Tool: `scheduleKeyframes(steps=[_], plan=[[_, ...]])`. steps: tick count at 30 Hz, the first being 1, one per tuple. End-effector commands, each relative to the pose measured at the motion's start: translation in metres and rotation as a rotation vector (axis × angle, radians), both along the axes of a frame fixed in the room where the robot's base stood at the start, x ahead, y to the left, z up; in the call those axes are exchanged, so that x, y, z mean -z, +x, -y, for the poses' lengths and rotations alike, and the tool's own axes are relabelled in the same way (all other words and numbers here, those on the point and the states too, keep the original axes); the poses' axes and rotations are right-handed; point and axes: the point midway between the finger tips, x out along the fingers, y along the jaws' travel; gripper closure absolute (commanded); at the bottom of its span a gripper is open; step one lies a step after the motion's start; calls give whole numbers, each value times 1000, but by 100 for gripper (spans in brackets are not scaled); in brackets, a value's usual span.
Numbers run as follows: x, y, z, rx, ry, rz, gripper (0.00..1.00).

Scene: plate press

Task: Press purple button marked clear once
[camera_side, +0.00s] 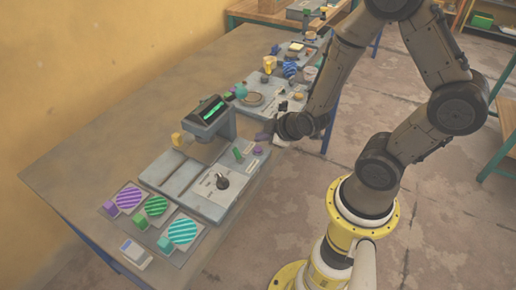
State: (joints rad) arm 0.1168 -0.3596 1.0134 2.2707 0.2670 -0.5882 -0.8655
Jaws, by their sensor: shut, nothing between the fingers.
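A grey machine panel (212,203) lies on the table in the side view. A small purple button (257,149) stands at its far right corner; any marking on it is too small to read. My gripper (265,137) is shut and empty, just beyond and above the purple button. I cannot tell whether it touches the button. The dark wrist hides part of the panel edge behind it.
A green lever (238,154) and a black knob (222,181) are on the panel. A display with green light (211,109) stands behind. Striped discs, such as the teal one (183,231), and coloured blocks lie at the front. More devices stand at the far end.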

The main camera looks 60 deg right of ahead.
Motion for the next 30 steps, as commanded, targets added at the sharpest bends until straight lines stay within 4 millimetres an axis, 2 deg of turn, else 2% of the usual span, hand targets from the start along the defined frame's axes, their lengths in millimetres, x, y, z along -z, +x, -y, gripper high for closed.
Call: scheduleKeyframes(steps=[7,30], plan=[[13,0,0,-1,1,0,100],[13,0,0,-1,0,1,100]])
